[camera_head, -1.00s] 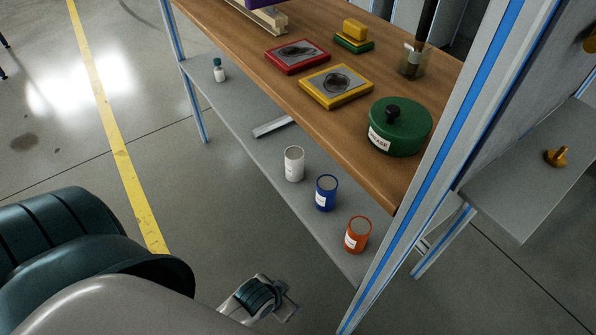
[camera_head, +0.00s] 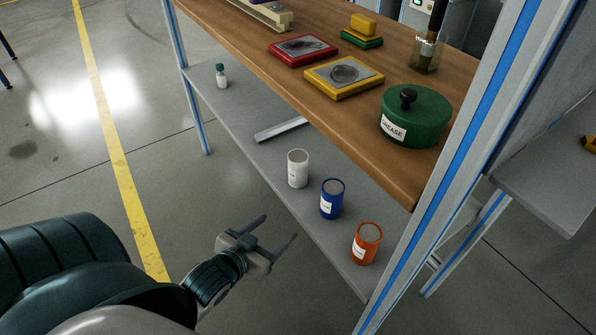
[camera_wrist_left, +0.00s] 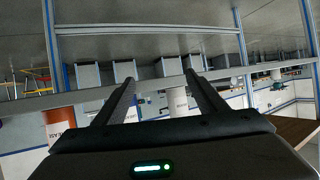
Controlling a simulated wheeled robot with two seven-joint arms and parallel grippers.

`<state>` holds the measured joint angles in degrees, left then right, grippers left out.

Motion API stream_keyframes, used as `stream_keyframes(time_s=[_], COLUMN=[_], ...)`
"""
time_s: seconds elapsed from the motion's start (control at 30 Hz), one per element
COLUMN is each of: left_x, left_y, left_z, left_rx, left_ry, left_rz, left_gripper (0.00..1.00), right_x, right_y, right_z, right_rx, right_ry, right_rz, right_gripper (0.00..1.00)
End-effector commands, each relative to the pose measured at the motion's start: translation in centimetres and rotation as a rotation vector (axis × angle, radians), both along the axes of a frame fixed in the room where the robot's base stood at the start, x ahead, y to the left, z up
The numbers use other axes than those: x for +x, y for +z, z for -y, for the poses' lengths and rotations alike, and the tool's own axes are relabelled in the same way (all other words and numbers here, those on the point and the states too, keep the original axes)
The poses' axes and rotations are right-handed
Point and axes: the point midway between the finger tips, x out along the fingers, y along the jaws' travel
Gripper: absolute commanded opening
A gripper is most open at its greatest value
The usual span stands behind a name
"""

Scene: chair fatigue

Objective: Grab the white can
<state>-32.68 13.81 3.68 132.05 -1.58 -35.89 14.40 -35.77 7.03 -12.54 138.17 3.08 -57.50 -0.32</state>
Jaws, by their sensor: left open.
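The white can (camera_head: 298,169) stands upright on the grey lower shelf, at the left of a row with a blue can and an orange can. My left gripper (camera_head: 280,228) is open and empty, in front of the shelf, below and left of the cans in the head view. Its fingers point toward the shelf, apart from the white can. In the left wrist view both fingers (camera_wrist_left: 158,92) are spread. A pale cylinder (camera_wrist_left: 178,103) shows between them; I cannot tell for sure that it is the white can. My right gripper is out of view.
The blue can (camera_head: 332,199) and orange can (camera_head: 366,243) stand close by. The wooden tabletop (camera_head: 300,95) overhangs the shelf and carries a green grease pot (camera_head: 415,116). A blue-striped post (camera_head: 480,130) rises at the right. A small white bottle (camera_head: 221,76) stands at the shelf's far left.

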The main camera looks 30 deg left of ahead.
Motion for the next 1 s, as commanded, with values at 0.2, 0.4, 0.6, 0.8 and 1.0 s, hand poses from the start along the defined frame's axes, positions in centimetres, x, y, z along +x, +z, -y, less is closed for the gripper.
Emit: stream_keyframes(time_s=[0.2,0.4,0.6,0.8,1.0], left_x=[2.5,3.1,3.1,3.2,3.9], left_y=[5.2,8.3,8.9,8.9,8.9], left_z=[-2.7,-3.7,-3.8,-3.8,-3.8], left_rx=[-0.016,-0.030,-0.034,-0.034,-0.033], left_ry=[-0.024,-0.056,-0.065,-0.064,-0.064], left_rz=[0.273,0.420,0.450,0.449,0.449], left_gripper=[0.65,0.65,0.65,0.65,0.65], right_x=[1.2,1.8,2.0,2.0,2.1], right_y=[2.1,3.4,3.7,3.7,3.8], right_z=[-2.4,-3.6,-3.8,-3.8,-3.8], right_rx=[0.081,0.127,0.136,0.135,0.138], right_ry=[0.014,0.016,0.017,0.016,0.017], right_rz=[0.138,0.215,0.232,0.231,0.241], right_gripper=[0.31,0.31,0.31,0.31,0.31])
